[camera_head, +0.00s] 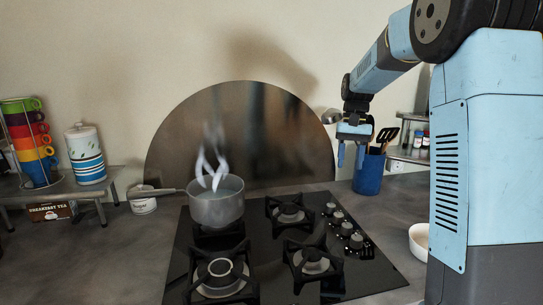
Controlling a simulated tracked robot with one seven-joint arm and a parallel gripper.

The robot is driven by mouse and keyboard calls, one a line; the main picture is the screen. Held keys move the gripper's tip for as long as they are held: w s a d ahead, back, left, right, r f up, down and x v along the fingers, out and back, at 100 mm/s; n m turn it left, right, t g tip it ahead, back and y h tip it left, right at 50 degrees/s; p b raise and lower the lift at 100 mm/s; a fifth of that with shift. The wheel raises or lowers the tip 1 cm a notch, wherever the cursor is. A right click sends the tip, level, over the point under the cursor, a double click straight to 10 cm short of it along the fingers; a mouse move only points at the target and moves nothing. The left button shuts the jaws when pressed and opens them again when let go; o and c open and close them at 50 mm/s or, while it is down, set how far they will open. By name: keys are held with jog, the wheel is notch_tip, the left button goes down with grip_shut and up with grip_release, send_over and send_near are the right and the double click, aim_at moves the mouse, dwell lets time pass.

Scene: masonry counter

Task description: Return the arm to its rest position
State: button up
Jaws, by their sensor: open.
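My gripper (350,157) points down at the end of my blue arm, in the right half of the head view. Its two blue fingers stand apart with nothing between them. It hangs in the air in front of the wall, and in the picture it lies just left of the blue utensil holder (368,177). I cannot tell how far apart the gripper and the holder are in depth. My arm comes in from the upper right and bends down to the gripper.
A steaming grey pot (216,206) stands on the back left burner of the black hob (262,240), its handle pointing left. Stacked coloured cups (33,142) and a striped canister (86,155) stand at left. A white bowl (419,240) is at right, partly hidden by my body.

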jog(key=s+r+n+t, duration=0.1)
jog(key=s+r+t, duration=0.4)
jog(key=s, duration=1.1)
jog(key=s+f+n+t, duration=0.1)
jog(key=s+t, duration=0.1)
jog(key=s, duration=1.3)
jog(key=shift+s+a+f+t+h, duration=0.25)
jog(key=shift+a+f+t+h, duration=0.1)
jog(key=shift+f+t+h, duration=0.05)
dwell(0.3)
